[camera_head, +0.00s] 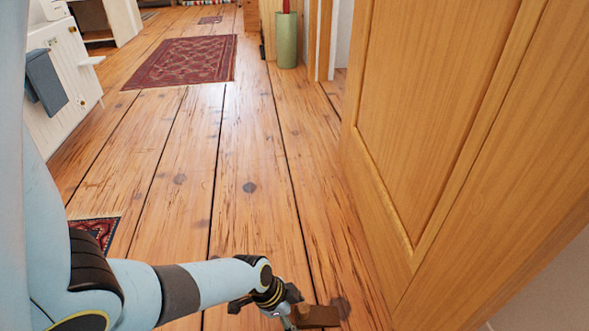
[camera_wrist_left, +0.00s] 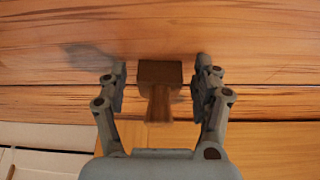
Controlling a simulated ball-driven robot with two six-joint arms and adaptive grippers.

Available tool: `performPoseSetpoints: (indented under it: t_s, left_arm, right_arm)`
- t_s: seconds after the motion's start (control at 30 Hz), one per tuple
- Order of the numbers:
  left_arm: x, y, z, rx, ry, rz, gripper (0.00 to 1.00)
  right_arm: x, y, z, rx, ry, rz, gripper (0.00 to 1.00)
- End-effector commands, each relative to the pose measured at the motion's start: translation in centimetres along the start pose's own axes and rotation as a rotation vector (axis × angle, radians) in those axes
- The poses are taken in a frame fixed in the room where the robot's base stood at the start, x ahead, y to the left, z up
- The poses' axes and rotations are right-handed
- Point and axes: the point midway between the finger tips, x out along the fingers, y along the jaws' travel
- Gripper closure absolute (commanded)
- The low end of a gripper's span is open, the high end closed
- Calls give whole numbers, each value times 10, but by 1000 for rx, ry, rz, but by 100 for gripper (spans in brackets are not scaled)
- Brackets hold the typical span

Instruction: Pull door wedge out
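The door wedge (camera_wrist_left: 160,88) is a brown wooden block lying on the plank floor. In the left wrist view its broad end is at the top and a narrower part points toward my gripper. It also shows at the bottom of the head view (camera_head: 319,316), close to the foot of the wooden door (camera_head: 440,130). My left gripper (camera_wrist_left: 161,68) is open, with one finger on each side of the wedge and a visible gap on both sides. In the head view the same gripper (camera_head: 293,310) is partly cut off. My right gripper is not in view.
The door fills the right of the head view. A red patterned rug (camera_head: 185,60) lies farther off on the floor. A green cylindrical bin (camera_head: 287,40) stands at the back. A white cabinet (camera_head: 60,75) with a grey towel (camera_head: 45,82) is at left. The middle floor is clear.

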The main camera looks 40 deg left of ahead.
Motion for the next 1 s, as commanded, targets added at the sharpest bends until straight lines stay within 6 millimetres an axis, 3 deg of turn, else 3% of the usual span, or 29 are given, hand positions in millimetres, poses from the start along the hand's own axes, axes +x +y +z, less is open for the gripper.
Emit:
performPoseSetpoints:
  t_s: [0.3,0.47,1.0]
  left_arm:
    - [-1,0,0,0,1,0,28]
    - [-12,-1,0,1,2,-2,28]
    - [-107,-1,1,3,0,-2,28]
  right_arm:
    - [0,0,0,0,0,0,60]
    - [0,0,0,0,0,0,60]
    - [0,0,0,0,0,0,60]
